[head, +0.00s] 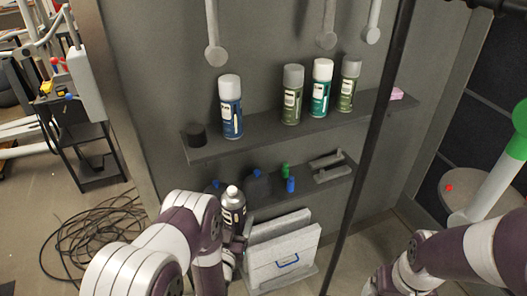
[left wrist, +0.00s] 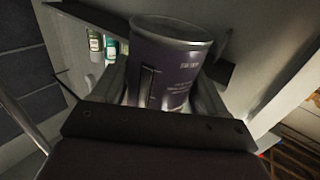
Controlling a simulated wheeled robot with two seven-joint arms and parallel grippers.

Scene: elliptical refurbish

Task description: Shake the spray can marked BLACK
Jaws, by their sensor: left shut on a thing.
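A dark spray can (head: 233,205) with a light top and a white-printed label stands nearly upright in my left gripper (head: 233,234), in front of the lower shelf. In the left wrist view the dark can (left wrist: 168,62) fills the space between the fingers of my left gripper (left wrist: 165,95), which is shut on it. Its label print is too small and dim to read. My right arm comes in at the lower right; its gripper (head: 378,284) is at the bottom edge, partly cut off, and its fingers cannot be made out.
The upper shelf (head: 262,131) holds a blue can (head: 230,108), a teal can (head: 320,88), two green cans and a black cap (head: 197,135). Small bottles stand on the lower shelf (head: 312,187). A dark pole (head: 366,150) rises right of centre. Cables (head: 90,235) lie on the floor at left.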

